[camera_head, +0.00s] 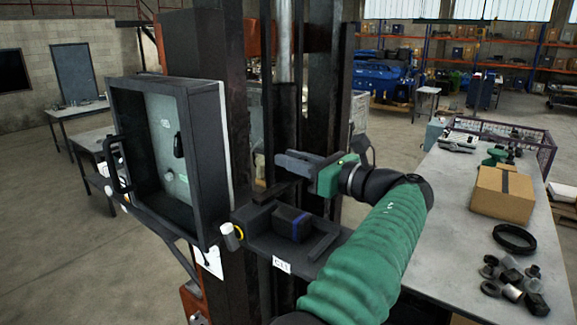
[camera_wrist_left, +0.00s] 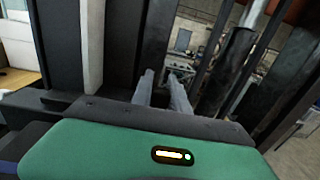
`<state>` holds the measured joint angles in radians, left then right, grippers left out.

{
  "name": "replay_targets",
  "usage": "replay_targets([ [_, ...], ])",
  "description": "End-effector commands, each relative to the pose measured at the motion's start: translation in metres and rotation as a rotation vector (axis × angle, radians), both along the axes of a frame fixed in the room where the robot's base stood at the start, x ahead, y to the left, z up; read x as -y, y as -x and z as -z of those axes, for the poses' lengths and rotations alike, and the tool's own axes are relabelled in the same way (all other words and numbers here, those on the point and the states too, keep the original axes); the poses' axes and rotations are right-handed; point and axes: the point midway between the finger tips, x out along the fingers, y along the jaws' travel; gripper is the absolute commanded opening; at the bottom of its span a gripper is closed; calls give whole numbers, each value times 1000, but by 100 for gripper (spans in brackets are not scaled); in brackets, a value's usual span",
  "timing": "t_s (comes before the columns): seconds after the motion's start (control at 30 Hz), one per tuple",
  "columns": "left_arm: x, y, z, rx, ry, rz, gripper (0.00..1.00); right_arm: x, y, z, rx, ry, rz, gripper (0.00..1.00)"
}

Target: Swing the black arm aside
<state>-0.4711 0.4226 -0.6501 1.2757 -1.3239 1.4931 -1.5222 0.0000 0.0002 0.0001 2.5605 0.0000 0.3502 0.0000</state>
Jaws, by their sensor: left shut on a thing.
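A black arm (camera_head: 262,240) juts out in front of the dark upright column, with a small white label on its front edge and a black block with a blue stripe on it. My left gripper (camera_head: 284,163) has a green body and dark grey fingers, and reaches leftward just above the arm's back part. It is shut, with its fingertips against a narrow part by the column; the exact contact is hidden. In the left wrist view, the two grey fingers (camera_wrist_left: 163,90) point away past dark metal posts. My right gripper is out of view.
An open black cabinet (camera_head: 207,150) with a handle stands left of the column. A grey workbench (camera_head: 450,195) at the right bears a cardboard box (camera_head: 504,195), a black ring (camera_head: 514,239) and several metal parts.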

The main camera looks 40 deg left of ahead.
Motion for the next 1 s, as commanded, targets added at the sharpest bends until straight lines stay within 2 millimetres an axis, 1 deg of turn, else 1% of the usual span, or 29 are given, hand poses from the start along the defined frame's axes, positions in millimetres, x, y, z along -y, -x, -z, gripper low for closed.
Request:
replay_targets([
  [0.2, 0, 1, 1, -2, 2, -6, 0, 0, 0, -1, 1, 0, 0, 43],
  [0.23, 0, 1, 1, -2, 2, -6, 24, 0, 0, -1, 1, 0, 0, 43],
  [0.37, 0, 1, 1, -1, 2, -6, 41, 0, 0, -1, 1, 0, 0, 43],
  [0.67, 2, 1, 0, 0, 1, -6, 42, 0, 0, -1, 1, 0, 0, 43],
  [0.77, 10, 0, 2, 1, 0, -4, 42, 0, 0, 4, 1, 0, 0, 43],
  [0.87, 29, -2, 5, 1, 0, -2, 42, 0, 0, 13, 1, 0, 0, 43],
  [0.97, 57, -6, 6, 2, 1, 0, 42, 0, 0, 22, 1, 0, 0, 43],
  [1.0, 69, -7, 6, 0, 0, 0, 42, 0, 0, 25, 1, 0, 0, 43],
])
